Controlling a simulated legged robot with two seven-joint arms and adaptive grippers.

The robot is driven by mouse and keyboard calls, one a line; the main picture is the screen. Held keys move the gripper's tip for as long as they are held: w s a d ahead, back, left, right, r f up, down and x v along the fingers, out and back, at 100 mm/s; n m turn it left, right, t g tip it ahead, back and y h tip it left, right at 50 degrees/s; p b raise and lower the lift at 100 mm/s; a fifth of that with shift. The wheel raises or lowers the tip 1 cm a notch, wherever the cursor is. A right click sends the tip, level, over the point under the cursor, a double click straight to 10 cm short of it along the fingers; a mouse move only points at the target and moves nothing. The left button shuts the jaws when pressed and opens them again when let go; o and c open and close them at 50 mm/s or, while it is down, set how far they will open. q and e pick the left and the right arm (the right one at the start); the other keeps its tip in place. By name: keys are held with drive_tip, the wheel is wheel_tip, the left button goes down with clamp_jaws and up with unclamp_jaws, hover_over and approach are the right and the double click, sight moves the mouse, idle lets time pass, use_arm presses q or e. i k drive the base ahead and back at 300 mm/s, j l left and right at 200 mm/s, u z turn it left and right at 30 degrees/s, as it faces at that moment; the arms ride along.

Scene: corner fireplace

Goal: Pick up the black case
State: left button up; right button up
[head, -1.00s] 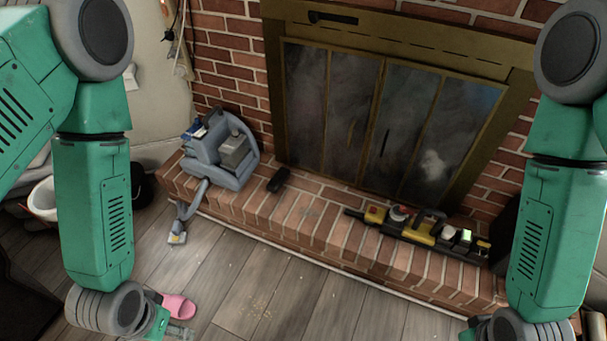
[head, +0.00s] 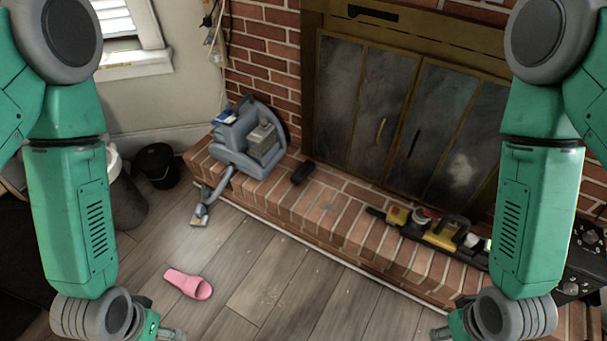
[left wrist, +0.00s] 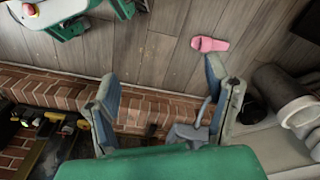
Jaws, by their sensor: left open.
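The black case (head: 302,172) is a small dark box lying on the brick hearth, right of the blue-grey cleaning machine. It shows small and dark in the left wrist view (left wrist: 151,130), beyond my left gripper's fingers. My left gripper (left wrist: 162,78) is open with its fingers spread wide and nothing between them. In the head view my left gripper (head: 168,332) is low at the bottom edge, partly cut off and well apart from the case. My right gripper (head: 440,332) is barely visible at the bottom edge, and its fingers cannot be made out.
The blue-grey machine (head: 250,140) stands on the hearth, its hose reaching the floor. Yellow and black tools (head: 440,235) lie along the hearth's right part. A pink slipper (head: 188,283) lies on the floor. A black bucket (head: 158,165) stands by the wall. The wooden floor before the hearth is mostly clear.

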sight(305, 169)
drive_tip(key=i+j+z, duration=0.2)
drive_tip(key=i+z, duration=0.15)
drive_tip(key=i+j+z, duration=0.4)
drive_tip(key=i, duration=0.15)
drive_tip(key=i+j+z, duration=0.35)
